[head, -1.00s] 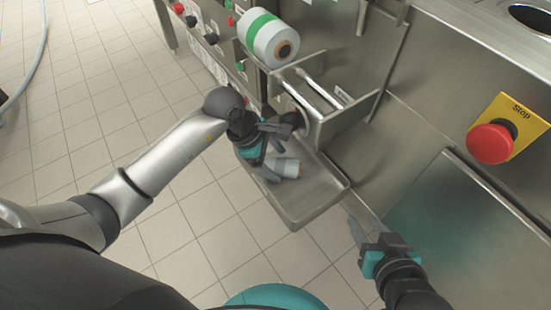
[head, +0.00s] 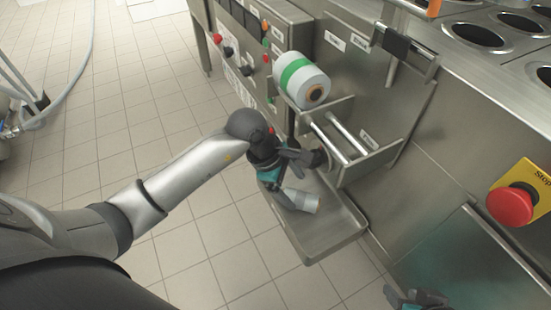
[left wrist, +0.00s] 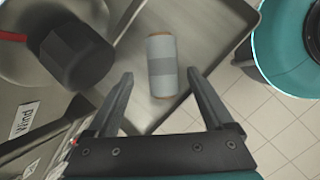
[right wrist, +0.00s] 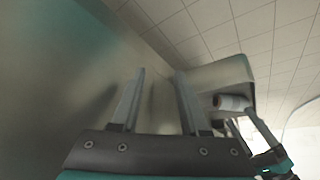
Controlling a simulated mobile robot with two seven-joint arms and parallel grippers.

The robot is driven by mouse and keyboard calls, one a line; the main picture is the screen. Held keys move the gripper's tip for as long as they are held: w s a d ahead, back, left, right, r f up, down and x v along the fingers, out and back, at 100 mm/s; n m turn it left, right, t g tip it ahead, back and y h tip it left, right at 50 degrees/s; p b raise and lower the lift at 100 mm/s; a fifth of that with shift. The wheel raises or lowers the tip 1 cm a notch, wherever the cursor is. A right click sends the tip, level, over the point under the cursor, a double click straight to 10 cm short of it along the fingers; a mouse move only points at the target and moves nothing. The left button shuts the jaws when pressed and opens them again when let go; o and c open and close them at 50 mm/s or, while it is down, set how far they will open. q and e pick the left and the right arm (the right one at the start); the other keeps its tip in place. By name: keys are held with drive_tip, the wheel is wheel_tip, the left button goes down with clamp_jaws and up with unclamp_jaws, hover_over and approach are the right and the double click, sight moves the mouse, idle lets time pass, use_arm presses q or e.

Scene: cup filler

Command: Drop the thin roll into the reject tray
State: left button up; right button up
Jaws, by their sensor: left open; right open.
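The thin roll (head: 303,201) is a small pale grey cylinder with a darker middle band and a brown core. It lies in the metal reject tray (head: 325,238), below the roller bracket. My left gripper (head: 289,184) is open above the tray. In the left wrist view the thin roll (left wrist: 162,62) lies on the tray floor (left wrist: 200,38) beyond and between the parted fingertips, not gripped. The thin roll also shows in the right wrist view (right wrist: 232,102). My right gripper (right wrist: 160,76) is open and empty beside a metal panel; the head view shows only part of it at the bottom edge.
A larger white roll with a green band (head: 303,80) sits above the tray at the roller bracket (head: 372,165). A dark round knob (left wrist: 77,57) is close to my left gripper. A red stop button (head: 511,206) is at the right. Open tiled floor (head: 130,130) lies left.

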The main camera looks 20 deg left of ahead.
use_arm(q)
drive_tip(key=p+v, duration=0.1)
drive_tip(key=v, duration=0.2)
drive_tip(key=shift+r+p, duration=0.2)
drive_tip(key=shift+p, duration=0.1)
drive_tip(key=p+v, duration=0.2)
drive_tip(key=v, duration=0.4)
use_arm(e)
wheel_tip(320, 180, down, 7)
drive_tip(key=s+d+g, duration=0.1)
drive_tip(key=s+g, duration=0.1)
drive_tip(key=shift+d+f+g+h, duration=0.2)
drive_tip(key=shift+g+h, duration=0.1)
use_arm(q)
drive_tip(key=shift+s+a+r, duration=0.1)
drive_tip(key=shift+s+a, duration=0.05)
drive_tip(key=shift+a, duration=0.05)
use_arm(e)
drive_tip(key=shift+a, duration=0.1)
